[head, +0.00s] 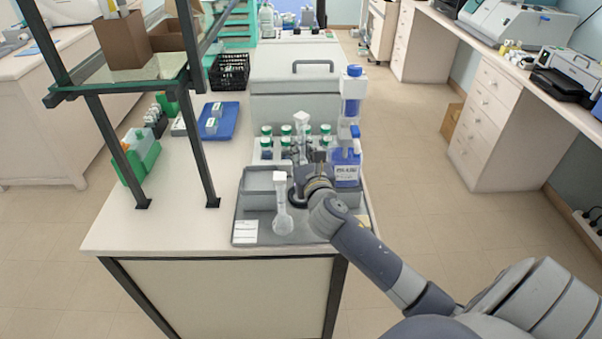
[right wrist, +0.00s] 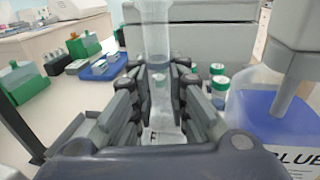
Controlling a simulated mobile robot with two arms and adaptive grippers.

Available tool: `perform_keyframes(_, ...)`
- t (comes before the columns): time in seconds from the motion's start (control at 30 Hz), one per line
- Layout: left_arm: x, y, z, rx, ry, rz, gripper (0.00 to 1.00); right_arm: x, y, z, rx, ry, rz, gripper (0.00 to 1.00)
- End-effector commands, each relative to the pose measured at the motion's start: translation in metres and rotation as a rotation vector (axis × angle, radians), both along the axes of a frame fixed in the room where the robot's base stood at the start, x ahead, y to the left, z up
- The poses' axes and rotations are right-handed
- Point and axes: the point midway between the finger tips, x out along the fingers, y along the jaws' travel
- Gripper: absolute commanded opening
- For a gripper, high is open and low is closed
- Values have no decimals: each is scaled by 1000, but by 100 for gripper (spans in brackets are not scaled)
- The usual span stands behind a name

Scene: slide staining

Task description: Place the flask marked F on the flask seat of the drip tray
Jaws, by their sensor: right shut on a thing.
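My right gripper (head: 312,160) is over the back part of the grey drip tray (head: 262,239). It is shut on a clear flask with a white top (head: 302,119). In the right wrist view the clear flask (right wrist: 156,45) stands upright between the fingers (right wrist: 160,100). A second clear flask with a white stopper (head: 283,218) stands at the front of the tray. My left gripper is out of view.
Several green-capped jars (head: 267,131) stand behind the tray. A blue-labelled bottle (head: 345,168) is close to the right of the gripper. A grey lidded box (head: 295,85) stands behind. A dark shelf frame (head: 197,140) rises at left. Bench between frame and tray is clear.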

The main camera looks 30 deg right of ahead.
Motion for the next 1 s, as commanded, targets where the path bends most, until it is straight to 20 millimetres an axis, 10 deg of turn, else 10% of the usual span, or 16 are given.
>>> perform_keyframes(0.5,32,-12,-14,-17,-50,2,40,0,0,-69,2,-1,-2,0)
perform_keyframes(1.0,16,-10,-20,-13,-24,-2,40,0,0,-78,-1,-2,0,0)
